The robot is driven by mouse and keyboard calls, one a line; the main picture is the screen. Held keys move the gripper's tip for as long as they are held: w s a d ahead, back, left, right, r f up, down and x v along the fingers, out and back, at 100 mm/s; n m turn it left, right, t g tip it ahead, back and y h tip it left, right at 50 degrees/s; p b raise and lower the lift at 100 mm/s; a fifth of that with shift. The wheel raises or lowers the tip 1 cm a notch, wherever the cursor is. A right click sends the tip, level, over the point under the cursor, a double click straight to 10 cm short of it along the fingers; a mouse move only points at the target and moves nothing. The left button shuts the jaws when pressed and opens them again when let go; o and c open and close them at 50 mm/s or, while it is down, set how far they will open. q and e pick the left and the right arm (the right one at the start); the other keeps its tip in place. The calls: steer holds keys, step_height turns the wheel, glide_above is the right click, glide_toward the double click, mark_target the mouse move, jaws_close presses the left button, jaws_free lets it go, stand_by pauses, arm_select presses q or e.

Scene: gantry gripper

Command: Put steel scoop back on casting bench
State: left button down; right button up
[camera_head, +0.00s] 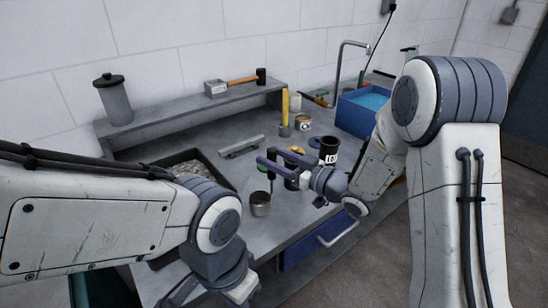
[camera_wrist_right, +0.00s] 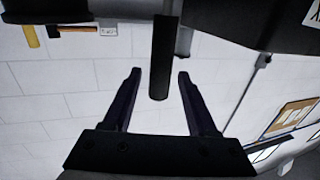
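The steel scoop shows in the camera_head view as a small metal cup (camera_head: 260,204) near the front edge of the grey bench (camera_head: 225,172). A dark upright handle stands beside the cup. My right gripper (camera_head: 268,158) is over the bench, by this handle. In the right wrist view the dark handle (camera_wrist_right: 161,58) stands between the two spread fingers (camera_wrist_right: 158,76), with a gap on each side. I cannot tell how deep it sits between them. My left gripper (camera_head: 240,290) is at the bottom edge, partly cut off, and its fingers are unclear.
A black labelled mug (camera_head: 329,150), a can (camera_head: 303,123) and a yellow-handled tool (camera_head: 285,108) stand on the bench. A blue tub (camera_head: 362,108) is at the back right. A shelf (camera_head: 185,112) holds a hammer (camera_head: 240,82) and a grey canister (camera_head: 114,100). A sunken tray (camera_head: 206,162) lies at left.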

steer(key=shift+r, duration=0.1)
steer(key=shift+d, duration=0.15)
steer(key=b+v, duration=0.1)
steer(key=v, duration=1.1)
steer(key=a+f+m+g+h, duration=0.2)
steer(key=a+f+h, duration=0.25)
steer(key=h, duration=0.55)
steer(key=s+f+g+h, duration=0.1)
steer(key=s+g, duration=0.3)
steer(key=s, duration=0.9)
steer(key=s+a+f+g+h, duration=0.1)
steer(key=s+g, duration=0.4)
steer(key=s, duration=0.8)
steer(key=shift+a+m+h, duration=0.25)
steer(key=shift+m+h, duration=0.15)
steer(key=shift+h, duration=0.1)
step_height(320, 180, up, 5)
steer(key=p, duration=0.4)
steer(key=shift+w+f+p, duration=0.1)
steer(key=shift+p, duration=0.25)
